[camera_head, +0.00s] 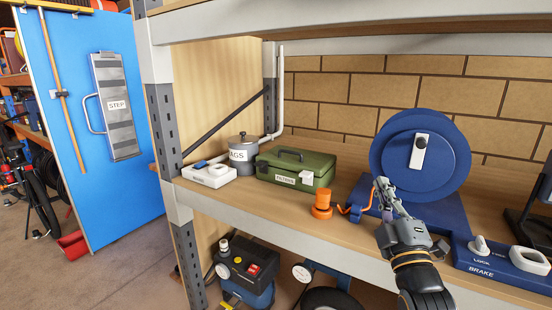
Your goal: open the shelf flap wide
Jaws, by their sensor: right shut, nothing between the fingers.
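No part is labelled as the shelf flap, and I cannot tell for sure which thing it is. A round blue disc (395,160) stands upright on a blue base (440,214) on the wooden shelf (285,208). The disc has a white plate with a black knob (420,142). My right gripper (382,190) is in front of the disc's lower left edge, fingers shut and empty. Whether it touches the disc cannot be told. My right wrist hides part of the base and shelf edge. My left gripper is not in view.
Left of the disc are an orange knobbed piece (322,204), a green case (297,168), a grey lidded pot (243,152) and a white box (209,174). A blue brake panel (492,262) is at right. An upper shelf (350,18) hangs above.

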